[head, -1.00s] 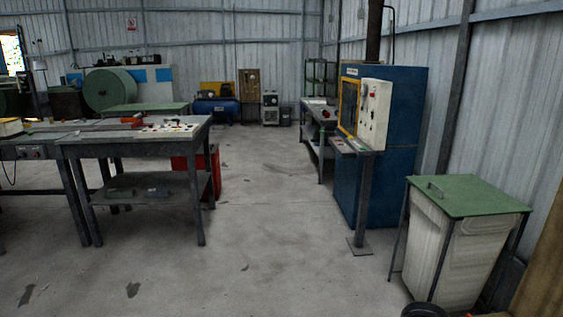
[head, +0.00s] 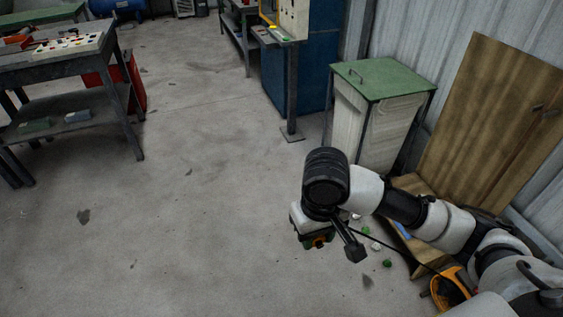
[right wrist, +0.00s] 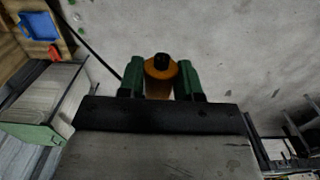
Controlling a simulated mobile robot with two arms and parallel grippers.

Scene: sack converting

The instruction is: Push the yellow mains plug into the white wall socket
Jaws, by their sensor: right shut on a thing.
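My right gripper (head: 318,240) hangs above the floor in the lower middle of the head view. In the right wrist view its green fingers (right wrist: 160,74) are shut on the yellow mains plug (right wrist: 161,67), an orange-yellow round body with a dark round end. In the head view only a small orange bit of the plug shows under the gripper. A black cable (head: 390,247) runs from near the gripper to an orange reel (head: 450,290) at lower right. I cannot make out the white wall socket in either view. My left gripper is not in view.
A white bin with a green lid (head: 382,78) stands beyond the gripper, beside a leaning wooden board (head: 490,125). Green and white bits (head: 387,264) lie on the floor nearby. A workbench (head: 60,75) stands at upper left. The middle floor is clear.

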